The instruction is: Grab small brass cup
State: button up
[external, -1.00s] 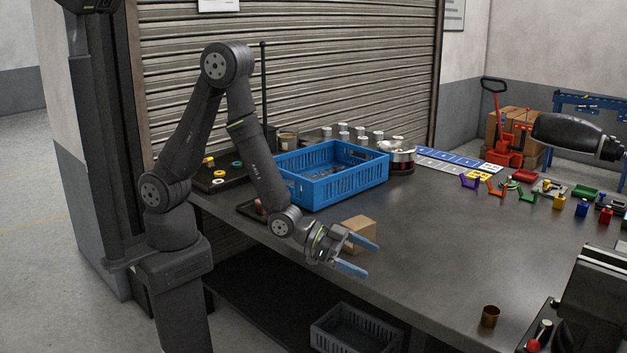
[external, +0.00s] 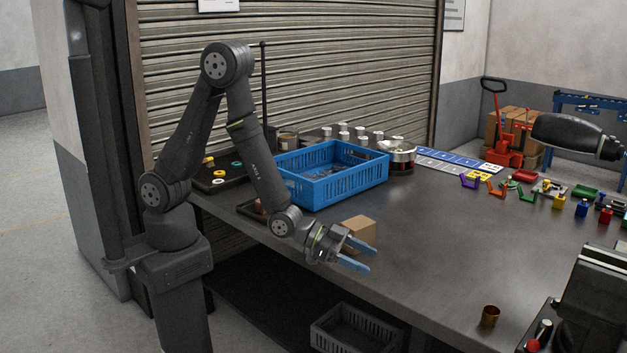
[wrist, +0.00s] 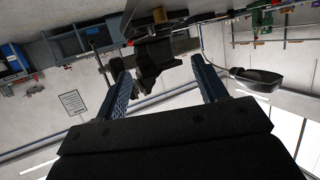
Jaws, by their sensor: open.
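A small brass cup (external: 490,316) stands upright near the front edge of the dark table, at the lower right of the external view. My gripper (external: 364,256) is open and empty, well to the left of the cup, beside a cardboard box. In the wrist view my gripper (wrist: 160,92) shows two blue fingers spread apart with nothing held between them.
A cardboard box (external: 359,233) sits right behind my gripper. A blue crate (external: 335,187) stands further back. A dark machine (external: 590,300) stands to the right of the cup. The table (external: 430,262) between gripper and cup is clear.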

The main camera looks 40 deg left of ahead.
jog(key=n+g+y, duration=0.2)
jog(key=g+y, duration=0.1)
jog(key=y, duration=0.5)
send_near(491, 311)
jog(key=x, duration=0.6)
jog(key=s+d+x, duration=0.1)
jog(key=x, duration=0.2)
jog(key=shift+s+r, duration=0.1)
dwell(0.4)
jog(key=c, duration=1)
